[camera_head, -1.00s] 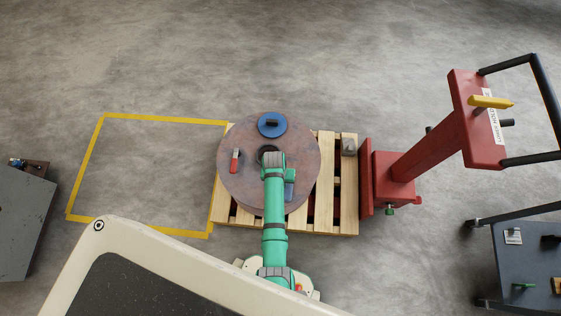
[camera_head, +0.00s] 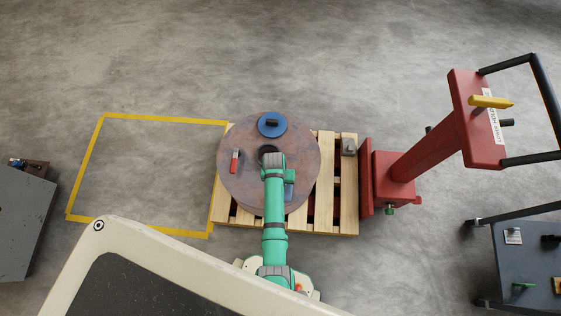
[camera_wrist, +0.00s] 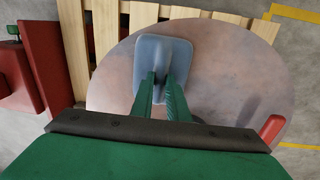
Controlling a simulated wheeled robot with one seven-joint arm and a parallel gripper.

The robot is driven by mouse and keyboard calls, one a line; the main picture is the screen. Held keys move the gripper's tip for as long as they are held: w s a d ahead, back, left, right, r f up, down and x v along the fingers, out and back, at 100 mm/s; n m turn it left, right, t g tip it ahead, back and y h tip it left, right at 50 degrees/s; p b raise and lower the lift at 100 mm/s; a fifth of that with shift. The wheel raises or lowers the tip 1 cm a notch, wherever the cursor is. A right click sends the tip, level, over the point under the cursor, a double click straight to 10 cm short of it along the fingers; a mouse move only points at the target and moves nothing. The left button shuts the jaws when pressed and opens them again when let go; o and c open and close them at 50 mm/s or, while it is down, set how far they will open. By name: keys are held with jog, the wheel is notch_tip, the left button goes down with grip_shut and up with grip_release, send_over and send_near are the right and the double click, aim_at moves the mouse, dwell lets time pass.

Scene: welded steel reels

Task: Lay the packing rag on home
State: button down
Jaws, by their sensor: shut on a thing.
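The packing rag, a blue-grey square cloth with a raised fold in its middle, shows in the wrist view (camera_wrist: 180,58) and partly behind my arm in the head view (camera_head: 289,192). My gripper (camera_wrist: 163,84) is shut on the fold. The rag is over the top face of the round rusty-brown steel reel (camera_wrist: 230,65); I cannot tell whether it touches the steel. In the head view my arm hides the fingertips and part of the rag. I see no marking that reads "home".
The reel stands on a wooden pallet (camera_head: 348,190). A blue disc (camera_head: 272,125) and a red-handled item (camera_head: 235,160) sit on the reel. A red pallet truck (camera_head: 394,180) stands at the right. The yellow-outlined floor area (camera_head: 150,175) at the left is empty.

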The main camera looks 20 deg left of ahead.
jog(key=shift+f, duration=0.35)
dwell(0.8)
jog(key=c, duration=1.6)
grip_release()
jog(key=shift+c, duration=0.2)
jog(key=shift+r, duration=0.1)
jog(key=shift+r, duration=2.9)
